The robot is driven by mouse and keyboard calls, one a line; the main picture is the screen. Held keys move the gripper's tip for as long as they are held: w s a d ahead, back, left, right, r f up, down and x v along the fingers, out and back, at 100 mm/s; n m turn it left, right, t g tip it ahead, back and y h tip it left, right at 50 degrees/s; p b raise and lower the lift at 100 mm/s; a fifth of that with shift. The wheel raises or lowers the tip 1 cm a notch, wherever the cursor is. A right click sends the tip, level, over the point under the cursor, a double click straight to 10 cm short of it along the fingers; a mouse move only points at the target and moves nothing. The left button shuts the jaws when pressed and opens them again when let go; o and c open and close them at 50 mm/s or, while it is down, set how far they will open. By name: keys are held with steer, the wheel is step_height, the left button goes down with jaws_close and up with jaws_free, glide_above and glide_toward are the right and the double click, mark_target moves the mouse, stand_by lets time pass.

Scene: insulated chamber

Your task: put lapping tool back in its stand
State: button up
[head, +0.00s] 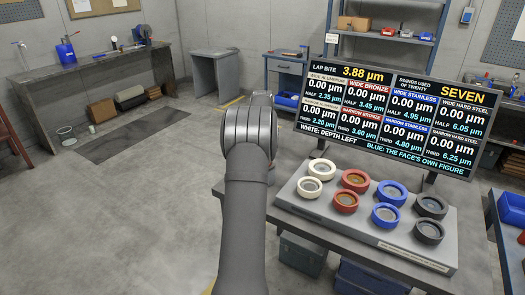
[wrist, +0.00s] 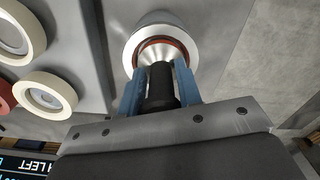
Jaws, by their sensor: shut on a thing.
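In the wrist view my gripper (wrist: 160,88) has its two blue fingers closed on the black handle of the lapping tool (wrist: 160,82). The tool's silver flared part lies beyond the handle. A dark red ring shows around it, inside a pale round cup-like piece (wrist: 189,48) that appears to be the stand. The tool looks lined up with this piece; I cannot tell whether it is seated in it or just above. In the head view my arm hides the gripper, tool and stand.
A grey block (head: 300,208) on the bench carries white, red, blue and black ring-shaped cups in two rows. Its white cups (wrist: 45,95) lie left of the tool in the wrist view. A display board (head: 385,115) stands behind the block.

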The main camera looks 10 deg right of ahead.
steer(key=o, duration=1.2)
step_height(320, 180, up, 18)
steer(key=shift+f, duration=0.25)
steer(key=shift+f, duration=0.15)
step_height(320, 180, down, 17)
steer(key=shift+r, duration=1.1)
steer(key=shift+f, duration=0.1)
step_height(320, 180, up, 15)
